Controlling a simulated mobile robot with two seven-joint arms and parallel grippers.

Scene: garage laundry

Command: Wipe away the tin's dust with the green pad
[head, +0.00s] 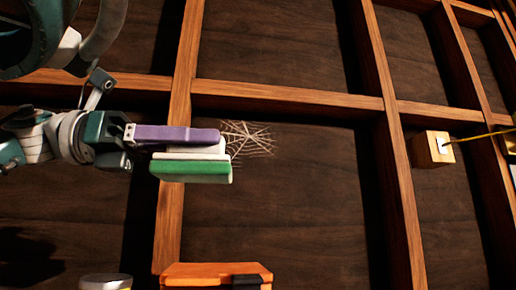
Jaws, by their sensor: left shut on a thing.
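My left gripper (140,148) comes in from the left and is shut on the green pad (190,172). The pad is a flat block with a green lower layer and a whitish layer above it. A flat purple block (178,134) lies against its top; I cannot tell if it is part of the gripper. The pad is held in the air in front of the dark wall. A pale round top (105,282) shows at the bottom edge and may be the tin; most of it is cut off and its dust cannot be made out. My right gripper is not in view.
A whitish cobweb (248,138) shows on the wall panel just right of the pad. An orange case (216,273) with a dark latch stands at the bottom. Wooden studs (290,97) cross the wall. A wooden box (432,149) with a yellow cord is at the right.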

